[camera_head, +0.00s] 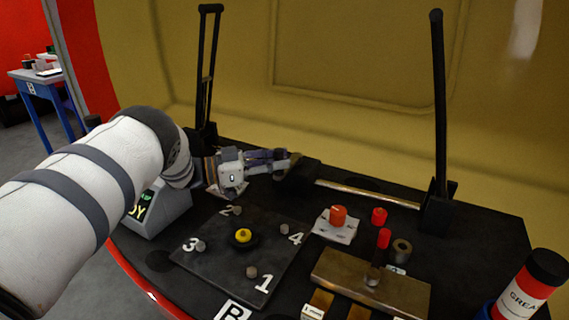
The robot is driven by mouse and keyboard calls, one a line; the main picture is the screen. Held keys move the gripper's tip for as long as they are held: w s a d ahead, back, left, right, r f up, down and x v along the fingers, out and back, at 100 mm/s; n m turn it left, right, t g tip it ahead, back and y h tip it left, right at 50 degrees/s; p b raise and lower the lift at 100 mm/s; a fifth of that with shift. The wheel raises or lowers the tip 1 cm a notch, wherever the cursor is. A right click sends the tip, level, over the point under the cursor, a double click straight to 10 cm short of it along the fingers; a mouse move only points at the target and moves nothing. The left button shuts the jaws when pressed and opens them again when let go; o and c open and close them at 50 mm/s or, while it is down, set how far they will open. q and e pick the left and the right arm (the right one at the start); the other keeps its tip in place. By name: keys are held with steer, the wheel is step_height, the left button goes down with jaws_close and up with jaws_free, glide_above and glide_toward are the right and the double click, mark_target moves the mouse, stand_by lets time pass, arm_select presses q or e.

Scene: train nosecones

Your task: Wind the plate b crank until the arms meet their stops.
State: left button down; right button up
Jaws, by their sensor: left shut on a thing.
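My left gripper (284,161) reaches in from the left, with its fingers shut on what looks like the crank handle (295,159), a small brownish end at its fingertips. The fingers hide most of the handle. A black block (308,172) sits just right of it, and a steel shaft (365,194) runs from there to the right-hand bracket. Two black arms stand nearly upright at the back, the left arm (208,70) and the right arm (439,100). I cannot tell whether they touch any stops. My right gripper is not in view.
A dark square plate (220,262) with numbered bolts and a yellow knob (243,236) lies in front. Red parts (338,215), a brown block (400,292) and a grease tube (525,290) fill the right side. A yellow wall (350,40) rises behind.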

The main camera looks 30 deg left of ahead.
arm_select(q)
steer(key=shift+w+a+r, duration=0.2)
steer(key=shift+a+r, duration=0.05)
steer(key=shift+a, duration=0.1)
stand_by(0.3)
steer(key=c, duration=1.6)
jaws_free()
steer(key=shift+c, duration=0.2)
steer(key=shift+o, duration=1)
steer(key=shift+w+f, duration=0.1)
steer(key=shift+f, duration=0.05)
